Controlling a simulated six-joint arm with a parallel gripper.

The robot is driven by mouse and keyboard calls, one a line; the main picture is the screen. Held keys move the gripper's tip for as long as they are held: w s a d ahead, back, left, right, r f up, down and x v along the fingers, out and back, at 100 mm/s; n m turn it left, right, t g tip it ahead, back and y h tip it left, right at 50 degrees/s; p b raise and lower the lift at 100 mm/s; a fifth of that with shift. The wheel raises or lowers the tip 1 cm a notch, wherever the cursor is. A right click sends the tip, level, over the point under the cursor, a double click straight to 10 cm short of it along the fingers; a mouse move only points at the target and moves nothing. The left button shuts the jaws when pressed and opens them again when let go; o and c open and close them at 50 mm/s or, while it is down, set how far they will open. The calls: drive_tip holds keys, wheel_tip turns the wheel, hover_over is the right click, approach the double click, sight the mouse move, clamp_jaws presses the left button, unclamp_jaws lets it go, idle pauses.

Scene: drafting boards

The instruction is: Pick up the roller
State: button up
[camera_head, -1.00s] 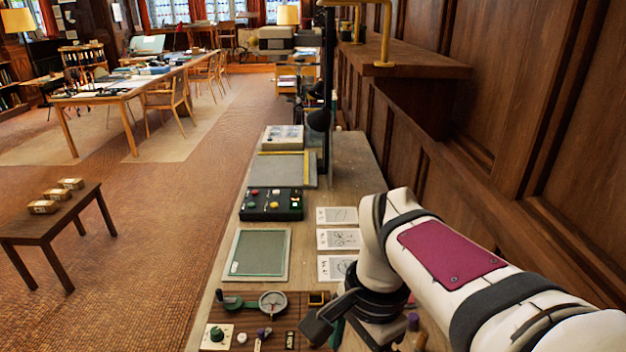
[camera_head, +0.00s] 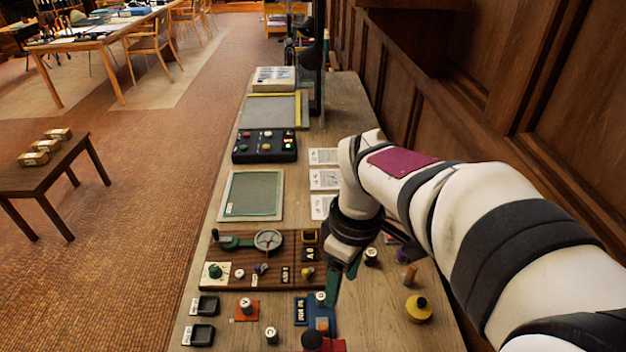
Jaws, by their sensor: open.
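No object is clearly recognisable as the roller. A small upright brown cylinder (camera_head: 410,275) stands on the bench right of my gripper, and a yellow round piece with a dark knob (camera_head: 418,308) is nearer the front; I cannot tell whether either is the roller. My gripper (camera_head: 366,264) is open above the right end of a brown wooden panel, pointing down, and appears empty. My wrist hides part of the bench beneath it.
The wooden panel (camera_head: 222,277) carries a round dial (camera_head: 268,240) and a green-ended lever (camera_head: 236,242). Small black trays (camera_head: 203,306), capped pieces and a blue block crowd the front. A green-framed board (camera_head: 252,195) and a button box (camera_head: 264,146) lie farther back. Wood panelling bounds the right.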

sight(321, 296)
drive_tip(key=w+a+f+n, duration=0.2)
drive_tip(key=w+f+n, duration=0.3)
drive_tip(key=w+n, duration=0.5)
drive_tip(key=shift+h, duration=0.3)
drive_tip(key=f, duration=1.5)
drive_tip(key=shift+s+a+f, duration=0.15)
drive_tip(key=shift+a+f, duration=0.1)
drive_tip(key=shift+a, duration=0.05)
clamp_jaws()
